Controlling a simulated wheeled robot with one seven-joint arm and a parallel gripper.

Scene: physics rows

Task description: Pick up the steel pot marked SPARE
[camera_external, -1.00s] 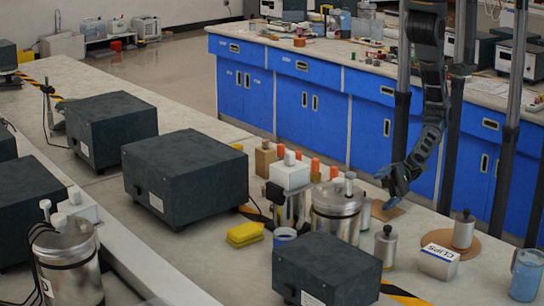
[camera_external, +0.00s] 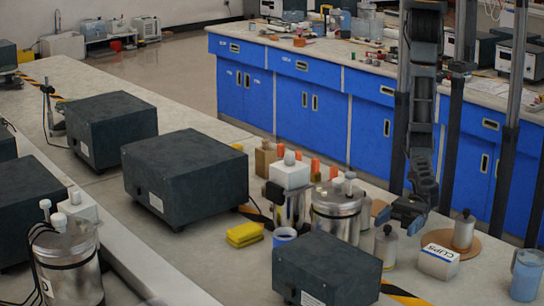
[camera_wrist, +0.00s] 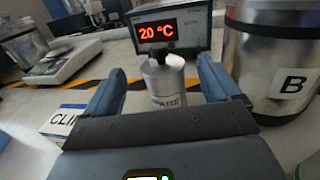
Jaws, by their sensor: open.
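The steel pot marked SPARE is a small grey cylinder with a narrow neck and dark top. It stands upright in the wrist view (camera_wrist: 165,86), its label partly hidden by my gripper's body. In the external view it is the small pot (camera_external: 386,246) on the near bench. My gripper (camera_external: 408,218) is open, low over the bench just behind the pot. In the wrist view its blue fingers (camera_wrist: 160,80) show to the left and right of the pot, with gaps on both sides. The fingers do not touch it.
The large steel vessel marked B (camera_wrist: 275,60) stands close on the right in the wrist view. The CLIPS box (camera_external: 438,262) is on the other side. A dark instrument (camera_external: 328,270) with a red 20 °C display stands behind the pot in the wrist view. Another small pot (camera_external: 463,231) stands on a brown disc.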

